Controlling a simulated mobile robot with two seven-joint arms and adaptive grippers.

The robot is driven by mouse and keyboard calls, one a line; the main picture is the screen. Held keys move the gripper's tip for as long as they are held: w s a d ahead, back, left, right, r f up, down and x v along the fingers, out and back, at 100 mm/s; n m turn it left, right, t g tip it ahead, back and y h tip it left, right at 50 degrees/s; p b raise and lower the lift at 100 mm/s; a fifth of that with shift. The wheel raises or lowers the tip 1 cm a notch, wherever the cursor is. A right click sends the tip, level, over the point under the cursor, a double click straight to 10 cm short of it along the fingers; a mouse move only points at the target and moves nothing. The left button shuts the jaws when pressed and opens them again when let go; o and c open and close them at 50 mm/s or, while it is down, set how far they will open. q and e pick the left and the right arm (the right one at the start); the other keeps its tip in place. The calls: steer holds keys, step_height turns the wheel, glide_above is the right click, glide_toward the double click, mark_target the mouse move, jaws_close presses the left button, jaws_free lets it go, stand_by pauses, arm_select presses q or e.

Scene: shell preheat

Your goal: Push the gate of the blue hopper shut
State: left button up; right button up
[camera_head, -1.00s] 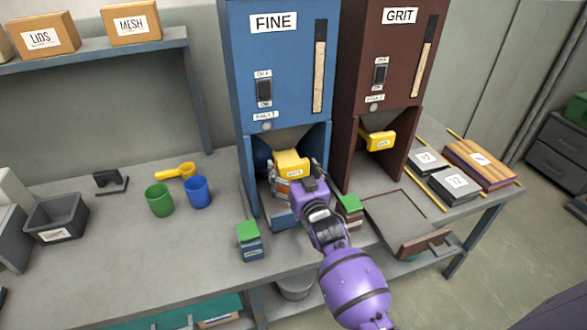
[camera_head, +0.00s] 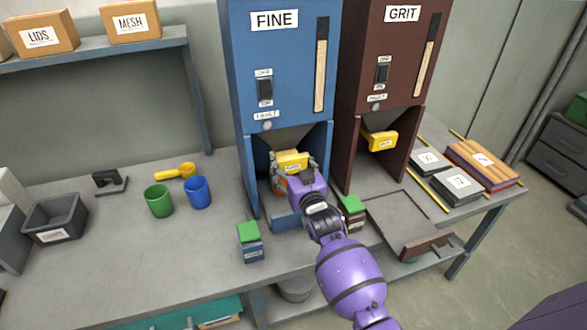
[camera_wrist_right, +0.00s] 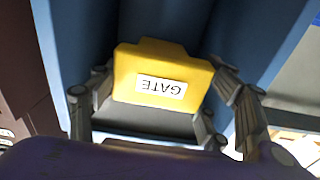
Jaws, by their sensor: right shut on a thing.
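The blue hopper (camera_head: 280,70), labelled FINE, stands on the bench. Its yellow gate (camera_head: 293,158), with a white label, sits under the hopper mouth. My right gripper (camera_head: 292,181) reaches in under the hopper and is shut on the gate. In the right wrist view the yellow gate (camera_wrist_right: 130,72) shows its GATE label upside down, with my right gripper's fingers (camera_wrist_right: 160,103) on both sides of it. The fingers hide part of the gate in the head view. My left gripper is in neither view.
The dark red GRIT hopper (camera_head: 385,60) with its own yellow gate (camera_head: 380,141) stands close on the right. Small green-topped boxes (camera_head: 250,245) (camera_head: 353,206) flank my forearm. A green cup (camera_head: 158,201) and a blue cup (camera_head: 197,192) stand left.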

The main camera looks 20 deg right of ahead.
steer(key=shift+w+f, duration=0.15)
steer(key=shift+w, duration=0.85)
steer(key=shift+r, duration=0.3)
steer(key=o, duration=1.7)
steer(key=shift+w, duration=0.15)
steer(key=shift+s, duration=0.2)
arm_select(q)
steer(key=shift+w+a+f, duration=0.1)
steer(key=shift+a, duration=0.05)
arm_select(e)
steer(key=s, duration=1.1)
steer(key=shift+s+d, duration=0.15)
steer(key=shift+s, duration=0.25)
